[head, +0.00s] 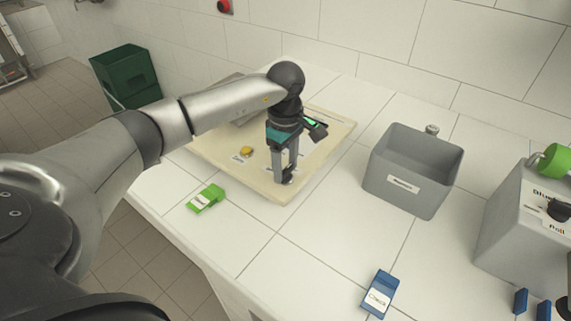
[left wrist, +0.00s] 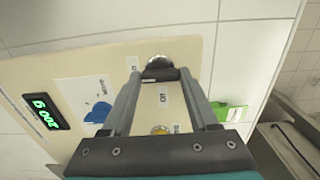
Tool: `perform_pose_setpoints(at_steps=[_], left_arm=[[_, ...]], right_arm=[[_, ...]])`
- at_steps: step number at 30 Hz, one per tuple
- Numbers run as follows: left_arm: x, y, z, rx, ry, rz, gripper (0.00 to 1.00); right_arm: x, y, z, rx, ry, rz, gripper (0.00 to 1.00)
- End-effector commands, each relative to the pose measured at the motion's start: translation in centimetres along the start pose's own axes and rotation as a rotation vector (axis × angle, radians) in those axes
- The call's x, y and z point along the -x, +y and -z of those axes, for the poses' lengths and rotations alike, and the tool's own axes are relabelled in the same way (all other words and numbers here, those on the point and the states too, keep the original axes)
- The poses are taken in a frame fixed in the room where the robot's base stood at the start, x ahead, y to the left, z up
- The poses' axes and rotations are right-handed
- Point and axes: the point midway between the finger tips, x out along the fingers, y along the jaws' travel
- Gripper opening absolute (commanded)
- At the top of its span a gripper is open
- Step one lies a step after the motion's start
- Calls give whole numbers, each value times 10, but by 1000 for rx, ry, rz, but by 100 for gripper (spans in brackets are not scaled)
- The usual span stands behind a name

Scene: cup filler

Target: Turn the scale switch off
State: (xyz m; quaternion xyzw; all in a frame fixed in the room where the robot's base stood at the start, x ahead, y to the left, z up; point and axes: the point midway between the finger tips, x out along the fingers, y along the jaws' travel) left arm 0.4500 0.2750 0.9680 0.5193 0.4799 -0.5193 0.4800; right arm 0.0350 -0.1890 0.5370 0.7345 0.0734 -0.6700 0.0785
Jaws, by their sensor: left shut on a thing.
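My left gripper (head: 287,178) points down at the near edge of a beige board (head: 222,158). In the left wrist view its fingertips (left wrist: 160,74) close on the dark lever of the scale switch, beside a round silver base (left wrist: 159,62). The fingers hide most of the lever, so I cannot tell its exact position. A green-lit scale display (left wrist: 45,112) shows digits that look like 200 g. My right gripper is not in view.
A yellow button (head: 246,152) is on the board. A grey bin (head: 413,172), a blue block (head: 379,295) and a grey machine (head: 522,225) stand to the right. White tiles between them are clear.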

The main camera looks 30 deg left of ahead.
Motion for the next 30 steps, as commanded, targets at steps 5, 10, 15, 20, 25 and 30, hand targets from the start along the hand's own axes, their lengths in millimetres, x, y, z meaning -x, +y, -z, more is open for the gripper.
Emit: perform_pose_setpoints(at_steps=[5,10,15,20,25,30], left_arm=[[0,0,0,0,0,0,26],[0,0,0,0,0,0,7],[0,0,0,5,0,0,4],[1,0,0,39,0,0,4],[1,0,0,127,1,1,4],[1,0,1,263,1,1,4]], right_arm=[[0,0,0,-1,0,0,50],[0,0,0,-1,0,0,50],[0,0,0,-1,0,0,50],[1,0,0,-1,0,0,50],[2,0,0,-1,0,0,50],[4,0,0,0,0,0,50]])
